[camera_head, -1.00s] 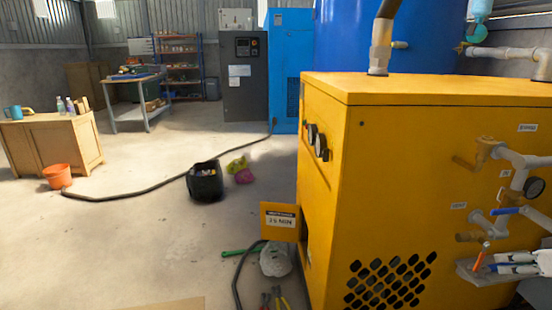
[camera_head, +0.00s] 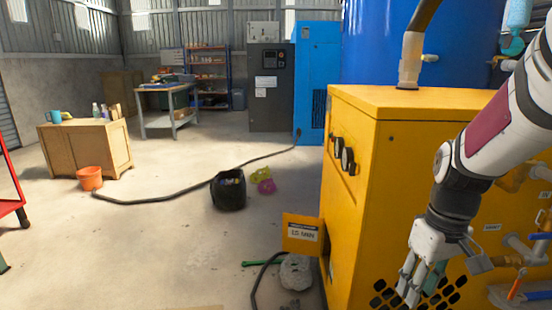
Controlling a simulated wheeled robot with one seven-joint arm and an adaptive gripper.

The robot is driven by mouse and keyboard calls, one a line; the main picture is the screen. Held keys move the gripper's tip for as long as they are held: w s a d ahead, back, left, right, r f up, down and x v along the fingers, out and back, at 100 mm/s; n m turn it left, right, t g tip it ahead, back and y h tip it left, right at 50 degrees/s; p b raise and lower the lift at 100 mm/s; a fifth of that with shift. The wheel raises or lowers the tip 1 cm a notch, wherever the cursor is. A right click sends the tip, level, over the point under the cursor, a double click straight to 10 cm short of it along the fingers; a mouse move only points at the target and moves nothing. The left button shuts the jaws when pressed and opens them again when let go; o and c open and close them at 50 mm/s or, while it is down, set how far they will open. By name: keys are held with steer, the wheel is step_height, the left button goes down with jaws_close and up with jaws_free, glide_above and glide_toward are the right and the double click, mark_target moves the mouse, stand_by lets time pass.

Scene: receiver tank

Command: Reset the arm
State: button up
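My arm enters from the right edge in the head view and hangs downward. My gripper (camera_head: 412,285) is at its lower end, with its fingers pointing down in front of the vented face of the yellow machine (camera_head: 355,215). The pale fingers lie close together and overlap from this angle, so I cannot tell whether they are open or shut. A teal patch shows beside the fingers; I cannot tell what it is. The arm hides part of the machine's pipes and valves on the right.
A small yellow sign panel (camera_head: 302,233) sticks out from the machine's left side. A black hose (camera_head: 165,199) crosses the floor past a black bin (camera_head: 228,191) and an orange bucket (camera_head: 90,178). A red frame (camera_head: 10,185) stands at the left edge. Open floor lies between.

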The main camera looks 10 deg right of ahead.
steer(key=s+a+r, duration=0.4)
steer(key=s+a, duration=0.4)
steer(key=s, duration=0.1)
steer(key=s+a+r, duration=0.4)
steer(key=s+a, duration=0.4)
step_height(320, 180, up, 32)
steer(key=t+p, duration=0.3)
steer(key=p, duration=2.8)
steer(key=shift+s+d+r+t+h, duration=0.2)
steer(key=shift+s+t+h, duration=0.1)
steer(key=shift+t, duration=0.1)
